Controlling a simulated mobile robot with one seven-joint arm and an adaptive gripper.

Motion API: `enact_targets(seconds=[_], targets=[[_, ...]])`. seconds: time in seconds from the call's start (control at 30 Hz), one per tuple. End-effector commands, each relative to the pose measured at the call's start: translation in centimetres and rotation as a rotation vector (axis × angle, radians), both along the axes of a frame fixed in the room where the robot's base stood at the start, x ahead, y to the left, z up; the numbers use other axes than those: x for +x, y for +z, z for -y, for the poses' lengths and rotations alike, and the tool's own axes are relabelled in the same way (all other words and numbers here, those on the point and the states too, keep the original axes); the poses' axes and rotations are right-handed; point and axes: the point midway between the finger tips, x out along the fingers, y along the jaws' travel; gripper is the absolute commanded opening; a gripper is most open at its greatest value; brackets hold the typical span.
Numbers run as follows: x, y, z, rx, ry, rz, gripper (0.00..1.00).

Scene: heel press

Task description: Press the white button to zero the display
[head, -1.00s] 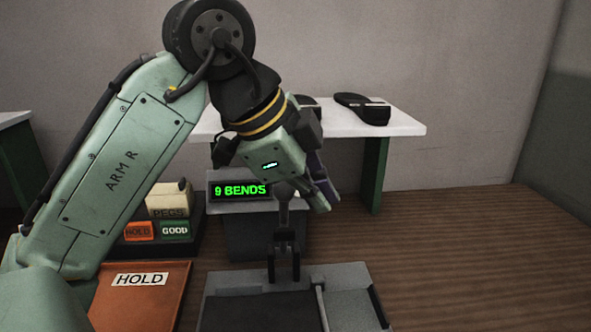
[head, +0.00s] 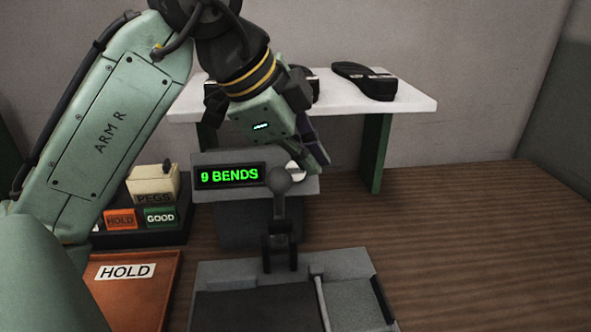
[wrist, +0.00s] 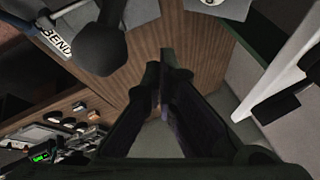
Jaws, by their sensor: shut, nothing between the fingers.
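The white button (head: 296,169) shows on the sloped grey console (head: 312,186), just right of the display (head: 229,175), which reads "9 BENDS" in green. My gripper (head: 321,166) is shut and empty, pointing down beside the button's right side in the head view. Its fingers partly cover the button's edge, and I cannot tell whether they touch it.
A lever with a round knob (head: 281,182) stands in front of the console, close to the button. A grey press bed (head: 220,273) lies nearer. An orange HOLD tray (head: 150,303) and a PEGS box (head: 153,183) are left. A white table (head: 418,101) with dark soles stands behind.

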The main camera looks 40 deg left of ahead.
Motion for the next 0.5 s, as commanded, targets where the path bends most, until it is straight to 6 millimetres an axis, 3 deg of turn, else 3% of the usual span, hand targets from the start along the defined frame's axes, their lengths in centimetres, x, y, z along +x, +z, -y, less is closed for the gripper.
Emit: enact_targets(seconds=[0.5], targets=[[3.5,-4.0,-4.0,-0.002,-0.002,0.001,0.00]])
